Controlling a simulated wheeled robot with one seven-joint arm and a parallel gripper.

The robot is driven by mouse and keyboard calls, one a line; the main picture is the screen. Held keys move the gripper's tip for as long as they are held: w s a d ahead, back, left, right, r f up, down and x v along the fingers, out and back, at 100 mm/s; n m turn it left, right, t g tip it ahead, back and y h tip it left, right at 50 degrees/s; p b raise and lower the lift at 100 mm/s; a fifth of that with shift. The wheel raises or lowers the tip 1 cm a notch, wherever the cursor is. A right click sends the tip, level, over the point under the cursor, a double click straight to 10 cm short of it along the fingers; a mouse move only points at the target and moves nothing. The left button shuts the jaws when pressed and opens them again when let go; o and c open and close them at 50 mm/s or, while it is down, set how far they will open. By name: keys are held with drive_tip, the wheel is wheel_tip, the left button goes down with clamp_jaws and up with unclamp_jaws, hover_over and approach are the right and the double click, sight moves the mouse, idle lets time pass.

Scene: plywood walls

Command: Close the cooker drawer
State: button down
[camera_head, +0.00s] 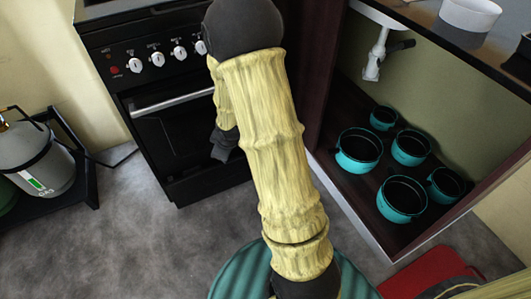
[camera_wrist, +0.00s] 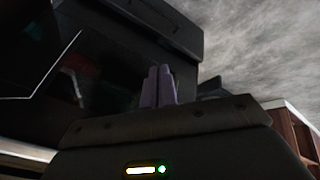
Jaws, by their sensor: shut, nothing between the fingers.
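The black cooker (camera_head: 158,80) stands at the upper left of the head view, with white knobs and a silver oven handle. Its low drawer front (camera_head: 212,182) is a plain dark panel near the floor; my arm hides its right side, and I cannot tell how far it stands out. My gripper (camera_head: 221,152) is in front of the oven door, partly behind my arm. In the wrist view my gripper's two pale purple fingers (camera_wrist: 158,86) are together and empty. A dark panel lies just beyond them, too dim to tell if they touch it.
A grey gas bottle (camera_head: 35,150) stands in a black frame at the left. At the right an open cabinet holds several turquoise pots (camera_head: 358,150). A red object (camera_head: 430,270) lies on the floor at the lower right. Grey floor (camera_head: 130,230) is clear at the lower left.

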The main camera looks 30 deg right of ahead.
drive_tip(key=s+a+r+m+g+p, duration=0.2)
drive_tip(key=s+r+m, duration=0.6)
drive_tip(key=s+r, duration=0.6)
drive_tip(key=s+a+p, duration=0.1)
drive_tip(key=s+a, duration=0.1)
drive_tip(key=shift+s+a+r+g+p, duration=0.2)
drive_tip(key=shift+a+r+g+p, duration=0.1)
drive_tip(key=shift+r, duration=0.1)
